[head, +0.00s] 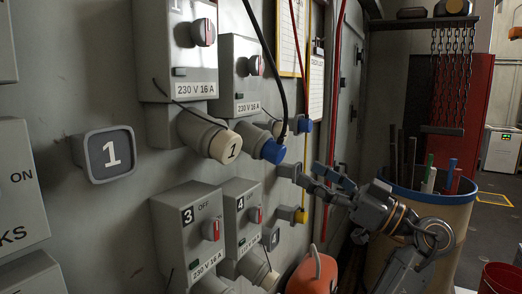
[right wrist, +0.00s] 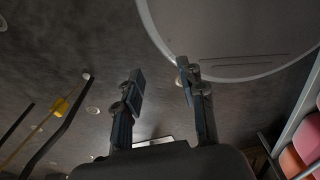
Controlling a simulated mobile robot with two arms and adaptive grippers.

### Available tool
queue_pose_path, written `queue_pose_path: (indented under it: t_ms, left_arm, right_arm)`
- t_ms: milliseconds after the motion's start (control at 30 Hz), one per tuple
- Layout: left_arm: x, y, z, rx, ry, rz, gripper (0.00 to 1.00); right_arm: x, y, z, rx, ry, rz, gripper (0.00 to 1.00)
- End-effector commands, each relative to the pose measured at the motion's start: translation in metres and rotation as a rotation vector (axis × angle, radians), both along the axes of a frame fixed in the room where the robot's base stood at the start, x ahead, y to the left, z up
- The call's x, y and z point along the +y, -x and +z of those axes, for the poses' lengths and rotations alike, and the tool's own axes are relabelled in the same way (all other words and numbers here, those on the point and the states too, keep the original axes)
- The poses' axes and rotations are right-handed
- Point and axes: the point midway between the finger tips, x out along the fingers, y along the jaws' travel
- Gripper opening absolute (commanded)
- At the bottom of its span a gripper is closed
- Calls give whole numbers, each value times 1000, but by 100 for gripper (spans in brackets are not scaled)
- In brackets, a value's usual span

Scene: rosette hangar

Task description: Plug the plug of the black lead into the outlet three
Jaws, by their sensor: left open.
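Outlet three's switch box (head: 187,215), marked 3 and OFF, is on the wall at the lower left of the head view. The grey socket under it (head: 210,285) is cut off by the bottom edge. My left gripper (head: 306,175) is open and empty, right of and slightly below the blue end. My right gripper (right wrist: 161,78) is open with nothing between its fingers.
Outlet four's box (head: 242,215) stands right of three. An orange rounded object (head: 312,272) is below my left gripper. A tan bin (head: 465,205) with several rods stands behind my left arm. A large grey disc (right wrist: 225,35) is near my right gripper.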

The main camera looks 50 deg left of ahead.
Motion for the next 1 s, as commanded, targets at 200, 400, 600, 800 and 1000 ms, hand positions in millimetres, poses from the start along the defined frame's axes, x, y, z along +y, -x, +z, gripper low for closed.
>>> queue_pose_path:
  t_ms: [200, 400, 600, 800, 1000]
  left_arm:
    - [0, 0, 0, 2, 0, -2, 66]
    - [8, 2, 5, 4, 0, -1, 66]
    - [30, 9, 17, 5, 0, 1, 66]
    - [56, 18, 17, 0, -1, 1, 66]
    - [74, 23, 26, 2, -1, -1, 66]
  right_arm:
    - [-23, -2, 0, -2, 28, 0, 40]
    - [-28, -3, 10, -3, 34, 0, 40]
    - [-17, -2, 34, -3, 20, -3, 40]
    - [-8, -3, 33, -4, 9, -1, 40]
    - [-9, -2, 25, -2, 11, 0, 40]
